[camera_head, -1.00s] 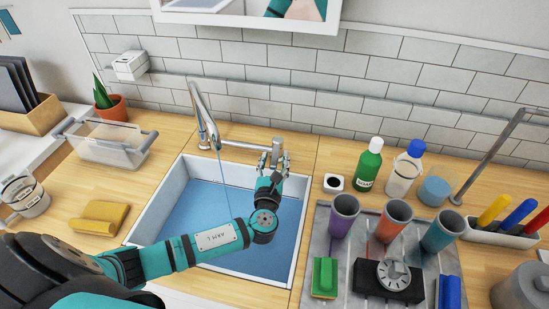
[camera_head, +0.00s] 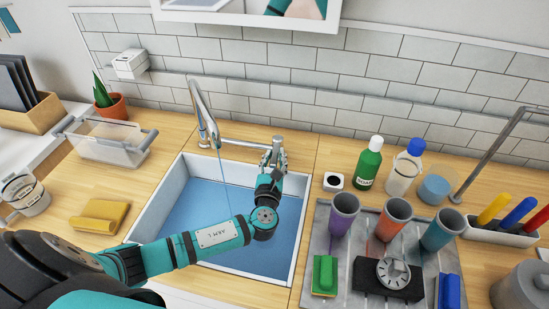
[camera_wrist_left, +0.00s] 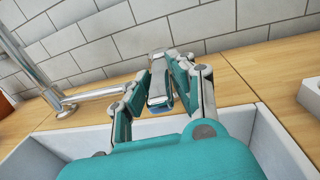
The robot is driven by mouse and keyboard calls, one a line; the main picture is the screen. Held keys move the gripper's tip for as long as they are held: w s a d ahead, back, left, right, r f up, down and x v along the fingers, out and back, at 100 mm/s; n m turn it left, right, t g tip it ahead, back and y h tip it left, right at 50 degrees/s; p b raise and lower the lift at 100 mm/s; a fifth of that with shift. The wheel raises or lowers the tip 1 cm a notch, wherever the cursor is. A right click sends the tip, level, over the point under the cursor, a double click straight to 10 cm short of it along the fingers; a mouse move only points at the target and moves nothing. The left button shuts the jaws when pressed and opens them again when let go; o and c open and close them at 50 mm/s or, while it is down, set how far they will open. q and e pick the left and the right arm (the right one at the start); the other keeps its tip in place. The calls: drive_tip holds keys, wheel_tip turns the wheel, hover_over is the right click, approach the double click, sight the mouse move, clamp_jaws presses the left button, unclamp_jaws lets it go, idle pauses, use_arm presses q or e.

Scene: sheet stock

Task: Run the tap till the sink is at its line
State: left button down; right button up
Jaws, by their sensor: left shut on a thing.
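The sink (camera_head: 171,190) is a white basin set in the wooden counter, with blue water (camera_head: 200,208) in it. The tap (camera_head: 201,105) stands at its back edge, and a thin blue stream runs from the spout into the water. I cannot make out a line on the sink walls. My left gripper (camera_head: 274,158) is at the sink's back right, shut on the tap handle (camera_wrist_left: 158,90), which shows between its fingers in the left wrist view. The fingers hide part of the handle. My right gripper is not in view.
A yellow cloth (camera_head: 99,216) and a clear bin (camera_head: 108,152) are on the left.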

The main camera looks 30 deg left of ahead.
use_arm(q)
drive_tip(key=shift+d, duration=0.1)
drive_tip(key=shift+w+d+n+g+y+b, duration=0.15)
drive_tip(key=shift+w+d+n+g+y, duration=0.15)
drive_tip(key=shift+n+g+y, duration=0.5)
drive_tip(key=shift+w+d+n+g+y+b, duration=0.15)
drive_tip(key=shift+d+n+g+y, duration=0.35)
drive_tip(key=shift+y, duration=0.55)
drive_tip(key=shift+w+d+n+g+y+b, duration=0.1)
drive_tip(key=shift+w+d+n+g+y, duration=0.25)
drive_tip(key=shift+n+y, duration=0.55)
drive_tip(key=c, duration=1.2)
unclamp_jaws()
drive_tip(key=shift+s, duration=0.1)
drive_tip(key=shift+o, duration=0.2)
wheel_tip(320, 180, up, 10)
